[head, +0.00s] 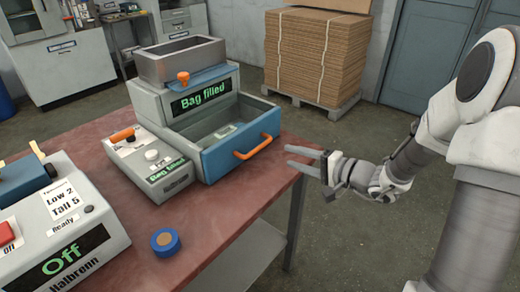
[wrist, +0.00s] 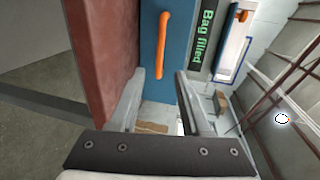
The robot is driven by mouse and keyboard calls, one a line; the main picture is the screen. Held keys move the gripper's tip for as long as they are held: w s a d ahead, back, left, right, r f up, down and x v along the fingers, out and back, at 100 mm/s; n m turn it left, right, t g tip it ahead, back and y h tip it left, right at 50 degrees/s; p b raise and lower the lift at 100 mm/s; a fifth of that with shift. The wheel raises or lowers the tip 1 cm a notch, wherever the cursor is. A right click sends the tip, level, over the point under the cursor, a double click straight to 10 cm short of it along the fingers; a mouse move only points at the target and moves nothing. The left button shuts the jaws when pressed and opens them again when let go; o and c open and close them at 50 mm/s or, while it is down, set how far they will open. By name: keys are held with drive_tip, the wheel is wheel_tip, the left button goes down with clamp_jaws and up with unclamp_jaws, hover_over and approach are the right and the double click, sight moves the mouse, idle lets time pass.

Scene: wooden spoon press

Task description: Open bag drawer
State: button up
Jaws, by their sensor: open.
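The bag drawer has a blue front (head: 225,156) with an orange handle (head: 256,147). It stands pulled out of the grey machine (head: 150,105), with its open top showing a small pale item (head: 223,130) inside. My gripper (head: 289,156) is open and empty, just right of the handle and apart from it, at the table's right edge. In the wrist view, the handle (wrist: 162,45) and the blue front (wrist: 151,60) lie beyond my open fingers (wrist: 158,80). A green "Bag filled" display (head: 200,97) is on the machine.
The red table (head: 140,235) holds a control box (head: 150,165) beside the drawer, a blue round item (head: 165,242) and an "Off" machine (head: 60,235) at left. Stacked cardboard (head: 317,50) stands on a pallet behind. The floor right of the table is clear around my arm.

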sight(261, 148)
drive_tip(key=b+x, duration=0.1)
drive_tip(key=x, duration=1.1)
drive_tip(key=shift+w+a, duration=0.1)
drive_tip(key=shift+a, duration=0.1)
clamp_jaws()
idle(0.9)
